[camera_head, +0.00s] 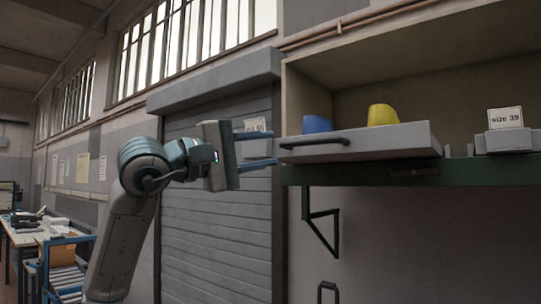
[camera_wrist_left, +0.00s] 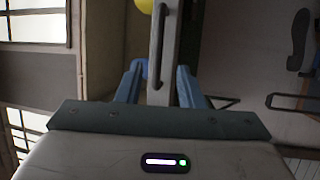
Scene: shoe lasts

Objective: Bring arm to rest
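My left gripper (camera_head: 258,149) is raised at the middle of the head view, in front of a grey roller shutter. Its two blue fingers are spread apart with nothing between them that I can see held. The fingertips point right, toward the dark handle (camera_head: 314,143) of a pulled-out grey drawer (camera_head: 390,139), and appear just short of it. In the left wrist view the open fingers (camera_wrist_left: 160,85) show with the drawer's handle (camera_wrist_left: 165,45) ahead of them. My right gripper is in neither view.
A blue shoe last (camera_head: 317,124) and a yellow one (camera_head: 382,115) sit in the drawer. A "size 39" card (camera_head: 505,117) stands at the right on the green-edged shelf (camera_head: 460,170). A bracket (camera_head: 321,222) hangs below. A cluttered table (camera_head: 30,232) is at far left.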

